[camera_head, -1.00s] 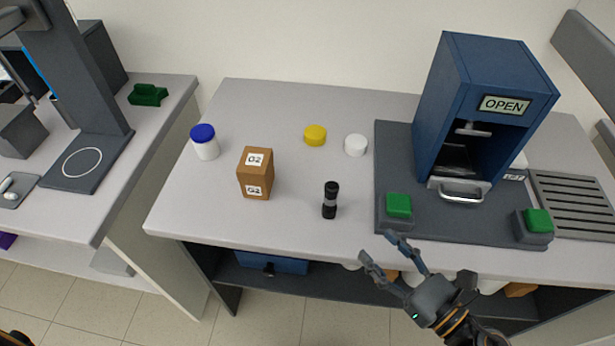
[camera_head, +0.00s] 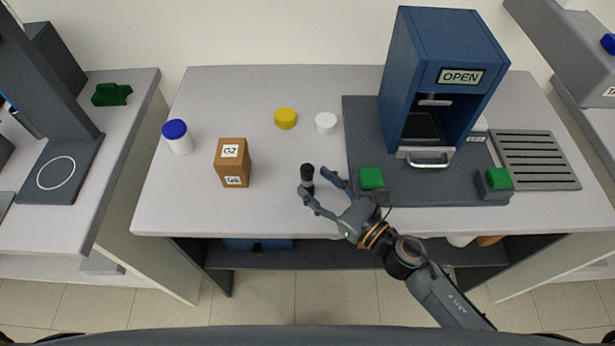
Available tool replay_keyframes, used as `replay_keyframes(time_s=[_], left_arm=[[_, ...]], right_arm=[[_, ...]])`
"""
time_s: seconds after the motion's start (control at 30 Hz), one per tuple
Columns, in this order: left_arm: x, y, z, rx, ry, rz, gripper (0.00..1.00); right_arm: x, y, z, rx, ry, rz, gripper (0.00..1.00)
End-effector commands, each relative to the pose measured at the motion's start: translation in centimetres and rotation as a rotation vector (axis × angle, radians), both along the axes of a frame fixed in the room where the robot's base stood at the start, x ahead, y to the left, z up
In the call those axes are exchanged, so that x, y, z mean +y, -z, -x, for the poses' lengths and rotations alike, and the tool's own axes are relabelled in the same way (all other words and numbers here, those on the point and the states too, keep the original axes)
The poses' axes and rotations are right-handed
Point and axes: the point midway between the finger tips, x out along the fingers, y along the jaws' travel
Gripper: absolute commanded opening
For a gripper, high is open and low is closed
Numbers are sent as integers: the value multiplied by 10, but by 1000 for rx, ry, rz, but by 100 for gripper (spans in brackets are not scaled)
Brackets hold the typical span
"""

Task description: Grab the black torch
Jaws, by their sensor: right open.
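The black torch (camera_head: 307,173) stands upright on the grey table near its front edge. Its lower part is partly hidden by a finger of my right gripper (camera_head: 318,187). My right gripper is open, reaching in from the lower right, with its fingertips close to the torch. One finger is at the torch's near left side and the other is to its right. I cannot tell whether either finger touches it. My left gripper is not in view.
A brown box (camera_head: 233,163) marked G2 and a blue-lidded white jar (camera_head: 178,137) stand to the left. Yellow (camera_head: 286,118) and white (camera_head: 326,123) caps lie behind.

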Motion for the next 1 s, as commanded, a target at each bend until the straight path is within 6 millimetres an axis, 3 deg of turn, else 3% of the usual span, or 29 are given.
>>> replay_keyframes(time_s=[0.03,0.2,0.53,0.8,1.0], left_arm=[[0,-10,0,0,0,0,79],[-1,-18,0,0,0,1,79],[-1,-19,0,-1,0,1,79],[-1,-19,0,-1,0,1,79],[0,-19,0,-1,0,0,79]], right_arm=[[5,-7,-8,-1,1,-3,54],[20,-5,-25,-1,2,-2,54],[25,-2,-29,0,0,0,54],[25,-2,-29,0,0,0,1],[25,-3,-29,-1,0,-1,0]])
